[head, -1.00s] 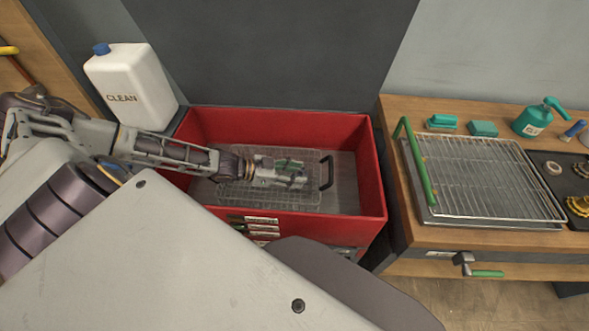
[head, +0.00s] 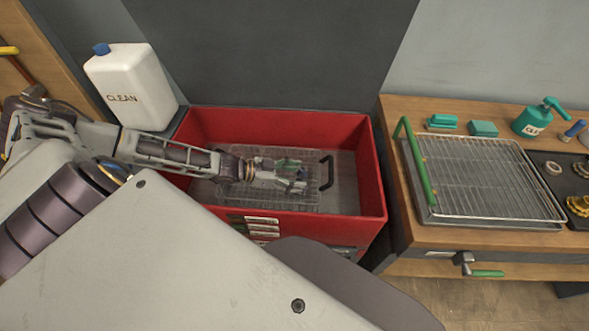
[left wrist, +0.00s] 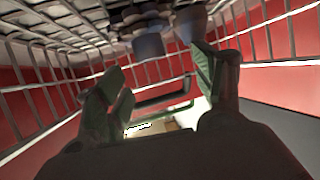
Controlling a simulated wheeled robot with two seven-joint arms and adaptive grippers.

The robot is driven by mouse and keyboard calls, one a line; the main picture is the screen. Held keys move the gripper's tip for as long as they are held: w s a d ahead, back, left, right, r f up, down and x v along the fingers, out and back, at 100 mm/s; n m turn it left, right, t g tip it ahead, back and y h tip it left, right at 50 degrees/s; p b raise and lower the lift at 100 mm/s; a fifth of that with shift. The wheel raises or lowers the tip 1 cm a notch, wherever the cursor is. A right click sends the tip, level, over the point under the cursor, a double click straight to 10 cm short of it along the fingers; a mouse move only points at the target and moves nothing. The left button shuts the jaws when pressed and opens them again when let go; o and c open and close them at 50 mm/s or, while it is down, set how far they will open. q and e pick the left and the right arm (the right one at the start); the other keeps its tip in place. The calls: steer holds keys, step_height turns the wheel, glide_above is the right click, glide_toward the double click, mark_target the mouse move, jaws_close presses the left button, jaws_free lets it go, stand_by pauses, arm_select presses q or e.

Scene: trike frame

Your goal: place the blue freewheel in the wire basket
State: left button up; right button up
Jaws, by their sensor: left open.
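The wire basket (head: 317,203) sits inside the red tub, its dark handle (head: 327,172) at its right end. My left gripper (head: 296,174) is over and partly within the basket, pointing right, its green-padded fingers apart. In the left wrist view the open fingers (left wrist: 160,98) have basket wires (left wrist: 290,35) around them. A blue-grey rounded part (left wrist: 150,45), probably the blue freewheel, shows beyond the fingers at the top, not between the pads. A small bluish patch shows by the lower fingertip in the head view. My right gripper is not in view.
The red tub (head: 372,165) has high walls around the basket. A white CLEAN jug (head: 130,85) stands behind left.

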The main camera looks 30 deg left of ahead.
arm_select(q)
steer(key=shift+r, duration=0.4)
steer(key=shift+v, duration=0.9)
steer(key=shift+s+a+r, duration=0.15)
steer(key=shift+s+a, duration=0.05)
steer(key=shift+p+v, duration=0.3)
steer(key=shift+v, duration=0.85)
steer(key=shift+s+a+r, duration=0.3)
steer(key=shift+s+a, duration=0.15)
steer(key=shift+a, duration=0.05)
steer(key=shift+s+a+r, duration=0.25)
steer(key=shift+s+a, duration=0.2)
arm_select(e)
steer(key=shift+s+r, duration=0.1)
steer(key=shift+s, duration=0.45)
